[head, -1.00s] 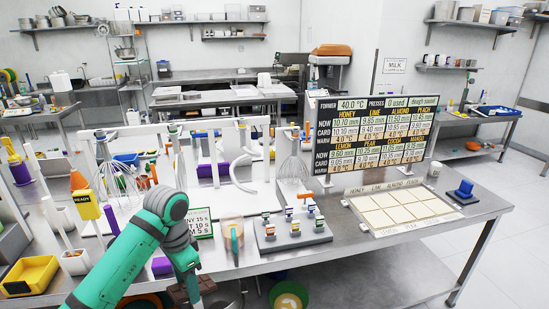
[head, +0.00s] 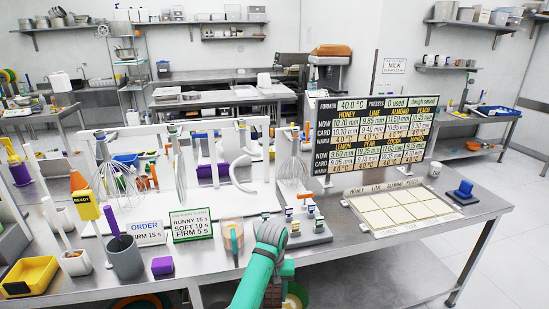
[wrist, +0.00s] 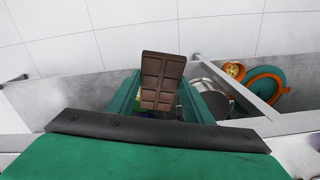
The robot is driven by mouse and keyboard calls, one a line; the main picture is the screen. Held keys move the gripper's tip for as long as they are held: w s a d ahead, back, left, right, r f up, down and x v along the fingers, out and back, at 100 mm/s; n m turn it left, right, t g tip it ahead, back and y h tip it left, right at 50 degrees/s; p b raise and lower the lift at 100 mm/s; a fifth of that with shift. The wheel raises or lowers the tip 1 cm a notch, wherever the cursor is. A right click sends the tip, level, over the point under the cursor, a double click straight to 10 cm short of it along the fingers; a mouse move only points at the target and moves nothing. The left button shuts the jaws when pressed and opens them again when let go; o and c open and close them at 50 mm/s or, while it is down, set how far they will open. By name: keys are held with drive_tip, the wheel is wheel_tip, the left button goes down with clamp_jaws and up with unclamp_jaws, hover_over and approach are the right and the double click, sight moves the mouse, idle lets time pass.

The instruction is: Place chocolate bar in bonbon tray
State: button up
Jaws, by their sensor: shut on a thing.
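A brown chocolate bar (wrist: 162,80) stands between the green fingers of my gripper (wrist: 160,98) in the wrist view. My gripper is shut on it. In the head view my green arm (head: 262,268) reaches up at the front edge of the bench and hides most of the gripper and bar. A flat tray with pale square cells (head: 402,210) lies on the bench to the right, with flavour names along its edges. I cannot tell for certain that it is the bonbon tray. The bar is apart from it.
A grey stand with small coloured-label pieces (head: 292,237) is just behind my arm. A display board (head: 373,130) rises behind the tray.

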drive_tip(key=shift+s+d+f, duration=0.15)
drive_tip(key=shift+d+f, duration=0.05)
drive_tip(key=shift+f, duration=0.25)
drive_tip(key=s+f, duration=1.7)
drive_tip(key=f, duration=0.2)
drive_tip(key=shift+s, duration=0.4)
